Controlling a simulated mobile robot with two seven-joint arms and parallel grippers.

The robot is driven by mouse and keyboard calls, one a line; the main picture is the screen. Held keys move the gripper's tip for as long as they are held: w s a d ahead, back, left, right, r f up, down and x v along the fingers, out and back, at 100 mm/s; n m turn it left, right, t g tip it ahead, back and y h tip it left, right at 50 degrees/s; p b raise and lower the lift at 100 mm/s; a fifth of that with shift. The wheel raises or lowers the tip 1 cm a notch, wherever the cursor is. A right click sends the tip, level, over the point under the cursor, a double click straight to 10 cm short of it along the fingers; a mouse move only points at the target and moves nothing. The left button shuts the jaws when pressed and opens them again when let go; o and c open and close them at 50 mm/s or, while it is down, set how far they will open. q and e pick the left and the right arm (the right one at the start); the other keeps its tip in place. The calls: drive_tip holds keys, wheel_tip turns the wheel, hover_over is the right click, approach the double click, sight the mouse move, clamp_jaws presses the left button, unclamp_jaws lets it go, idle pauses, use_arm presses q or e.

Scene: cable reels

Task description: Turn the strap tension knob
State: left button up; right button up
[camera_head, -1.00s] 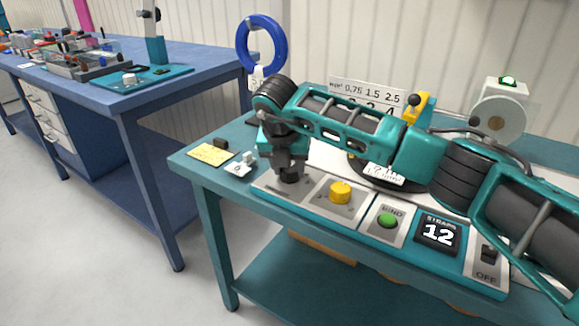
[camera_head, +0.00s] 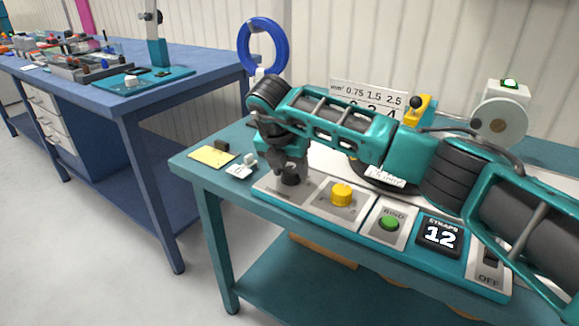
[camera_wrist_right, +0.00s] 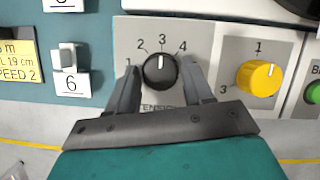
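The tension knob (camera_wrist_right: 160,71) is a round black dial with a white pointer line, on a pale panel marked 1 to 4 and lettered TENSION, partly covered. Its pointer is up, near the 3. In the head view the knob (camera_head: 291,179) shows under my right gripper (camera_head: 288,165). In the right wrist view my right gripper (camera_wrist_right: 164,82) has one finger on each side of the knob, with visible gaps, so it is open around it. My left gripper is not in view.
A yellow note (camera_head: 212,156) and small white tags lie left. A blue ring (camera_head: 263,45) stands behind.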

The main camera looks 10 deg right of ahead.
drive_tip(key=shift+o, duration=1.4)
drive_tip(key=p+v, duration=0.1)
drive_tip(key=v, duration=1.2)
drive_tip(key=shift+f, duration=0.1)
